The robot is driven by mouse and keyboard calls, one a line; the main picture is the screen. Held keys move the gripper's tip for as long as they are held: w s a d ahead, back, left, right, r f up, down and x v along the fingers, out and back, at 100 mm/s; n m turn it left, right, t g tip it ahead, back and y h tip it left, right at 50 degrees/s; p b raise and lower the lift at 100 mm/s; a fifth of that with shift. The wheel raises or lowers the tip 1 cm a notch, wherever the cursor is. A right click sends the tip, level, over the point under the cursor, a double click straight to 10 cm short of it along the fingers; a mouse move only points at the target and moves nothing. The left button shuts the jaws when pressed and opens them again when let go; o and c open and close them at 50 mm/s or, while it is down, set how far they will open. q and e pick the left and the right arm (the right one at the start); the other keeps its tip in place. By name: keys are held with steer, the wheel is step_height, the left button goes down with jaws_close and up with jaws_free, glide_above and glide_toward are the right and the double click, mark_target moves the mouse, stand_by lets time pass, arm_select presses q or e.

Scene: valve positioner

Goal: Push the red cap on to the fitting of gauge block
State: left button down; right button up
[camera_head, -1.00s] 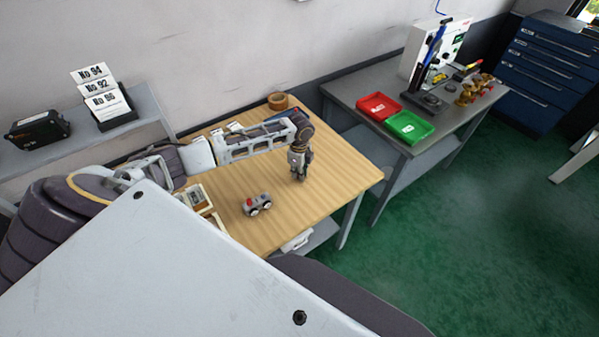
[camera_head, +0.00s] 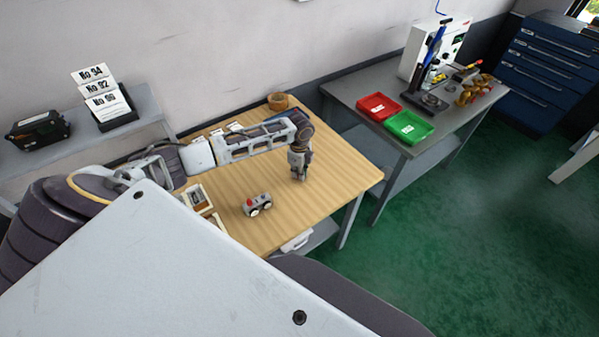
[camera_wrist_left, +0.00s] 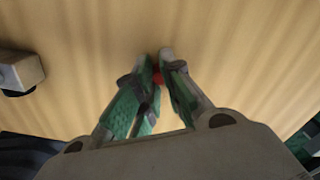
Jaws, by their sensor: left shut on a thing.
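My left gripper (camera_head: 300,177) points down over the wooden table, right of the gauge block. In the left wrist view the gripper (camera_wrist_left: 155,72) is shut on the small red cap (camera_wrist_left: 158,78), which shows between the fingertips. The gauge block (camera_head: 257,204) is a small grey body with round gauges on its front side and a red spot on top at its left end. It stands on the table apart from the gripper. In the left wrist view, part of a grey block (camera_wrist_left: 20,72) shows at the left edge. The fitting cannot be made out. My right gripper is not in view.
A wooden box with compartments (camera_head: 209,217) is left of the gauge block. A brown round container (camera_head: 278,102) stands at the table's back. A red tray (camera_head: 379,107) and a green tray (camera_head: 409,127) are on the grey bench. The table's right part is clear.

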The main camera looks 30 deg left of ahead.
arm_select(q)
steer(key=shift+r+p, duration=0.9)
steer(key=shift+p, duration=0.1)
stand_by(1.6)
steer(key=shift+r, duration=0.15)
steer(key=shift+r+p, duration=0.95)
steer(key=shift+p, duration=0.1)
steer(key=shift+r, duration=0.9)
